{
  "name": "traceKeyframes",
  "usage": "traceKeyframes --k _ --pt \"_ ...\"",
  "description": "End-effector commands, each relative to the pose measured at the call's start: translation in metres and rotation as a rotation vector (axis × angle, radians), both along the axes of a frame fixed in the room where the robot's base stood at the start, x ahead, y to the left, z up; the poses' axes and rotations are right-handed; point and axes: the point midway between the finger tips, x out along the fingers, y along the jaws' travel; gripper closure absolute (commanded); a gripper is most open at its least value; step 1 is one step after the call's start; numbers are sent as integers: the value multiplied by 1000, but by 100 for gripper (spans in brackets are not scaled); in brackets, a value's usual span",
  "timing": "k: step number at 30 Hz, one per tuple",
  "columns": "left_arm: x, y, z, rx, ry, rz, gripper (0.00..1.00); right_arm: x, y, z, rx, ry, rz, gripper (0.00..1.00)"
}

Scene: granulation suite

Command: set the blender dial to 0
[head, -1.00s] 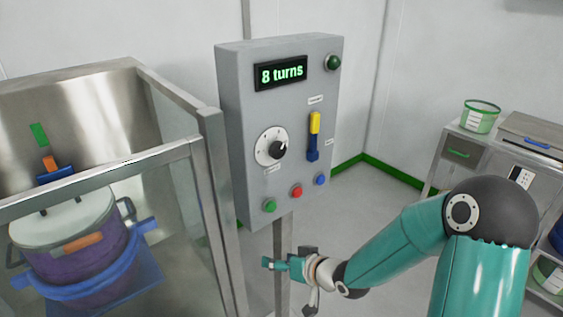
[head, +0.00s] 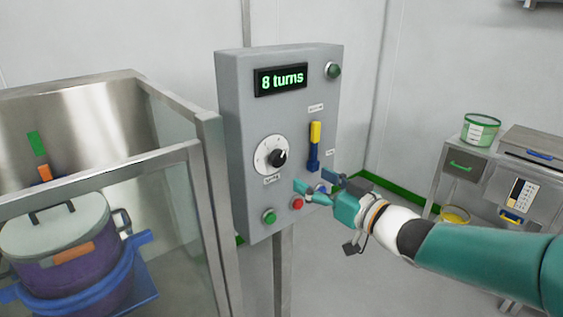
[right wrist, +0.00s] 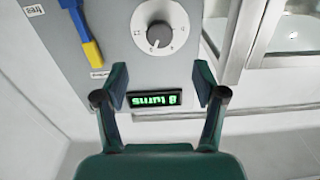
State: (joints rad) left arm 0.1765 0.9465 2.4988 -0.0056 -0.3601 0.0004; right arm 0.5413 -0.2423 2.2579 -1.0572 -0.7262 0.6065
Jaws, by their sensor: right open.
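The blender dial (head: 271,156) is a white round plate with a black knob, on the grey control box (head: 237,120). The dial also shows upside down in the right wrist view (right wrist: 159,30). The display (head: 281,79) above it reads "8 turns". My right gripper (head: 312,181) is open and empty, in front of the lower part of the box, below and right of the dial. In the right wrist view its fingers (right wrist: 159,88) are apart, with the display between them and the dial beyond the tips. My left gripper is not in view.
A yellow and blue lever (head: 314,146) is right of the dial. Green (head: 269,217), red (head: 297,203) and partly hidden blue buttons sit below. A glass-sided steel enclosure (head: 205,190) with a purple vessel (head: 72,250) stands left. A bench with a bucket (head: 480,130) is at right.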

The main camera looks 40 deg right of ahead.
Motion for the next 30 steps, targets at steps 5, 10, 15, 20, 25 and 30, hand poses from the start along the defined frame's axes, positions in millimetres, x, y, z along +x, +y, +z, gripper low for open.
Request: traceKeyframes --k 5,10,15,20,25,30 --pt "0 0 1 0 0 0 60 42 4 0 2 1 4 30" --pt "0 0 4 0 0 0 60 75 7 0 1 1 3 30" --pt "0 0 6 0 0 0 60 98 8 0 1 1 0 30" --pt "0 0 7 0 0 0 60 109 8 0 0 0 -1 30" --pt "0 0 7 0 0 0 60 111 8 0 0 0 -2 30" --pt "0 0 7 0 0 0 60 110 8 0 0 0 -2 35"
